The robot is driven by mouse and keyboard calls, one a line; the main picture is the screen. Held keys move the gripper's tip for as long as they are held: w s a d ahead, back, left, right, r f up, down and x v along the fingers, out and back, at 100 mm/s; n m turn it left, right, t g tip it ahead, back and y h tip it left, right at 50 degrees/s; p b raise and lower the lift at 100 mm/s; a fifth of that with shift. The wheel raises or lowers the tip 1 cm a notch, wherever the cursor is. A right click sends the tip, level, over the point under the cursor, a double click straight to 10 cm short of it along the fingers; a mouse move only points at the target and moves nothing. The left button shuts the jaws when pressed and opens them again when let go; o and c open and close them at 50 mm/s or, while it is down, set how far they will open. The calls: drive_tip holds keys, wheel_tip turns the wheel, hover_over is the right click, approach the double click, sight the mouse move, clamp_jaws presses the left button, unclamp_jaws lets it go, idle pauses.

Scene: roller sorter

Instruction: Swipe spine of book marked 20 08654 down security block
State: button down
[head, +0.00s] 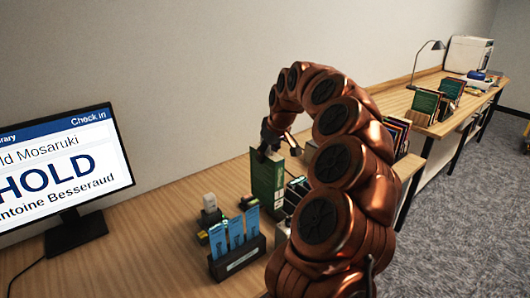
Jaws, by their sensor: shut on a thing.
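My gripper (271,147) is shut on the top of a dark green book (265,182). The book is upright above the desk (150,250), behind the holder of blue slips. Whether its lower edge touches the desk cannot be told. Any number on it is too small to read. Dark items (298,186) stand just right of the book, partly hidden by my arm. I cannot tell which thing, if any, is the security block.
A monitor (65,170) at left reads HOLD. A dark holder with blue slips (237,232) stands in front of the book, with small devices (211,210) beside it. Books (396,137), a lamp (430,52) and a printer-like machine (468,56) are farther right.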

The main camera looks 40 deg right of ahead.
drive_tip(key=b, duration=0.3)
hover_over(267, 183)
drive_tip(key=d, duration=0.2)
drive_tip(key=shift+f, duration=4.05)
drive_tip(key=shift+f+b, duration=1.55)
drive_tip(key=shift+f, duration=0.05)
drive_tip(key=shift+w, duration=0.15)
drive_tip(key=shift+w+p, duration=0.4)
drive_tip(key=shift+w, duration=0.5)
drive_tip(key=shift+r+p, duration=2)
drive_tip(key=shift+r, duration=4.05)
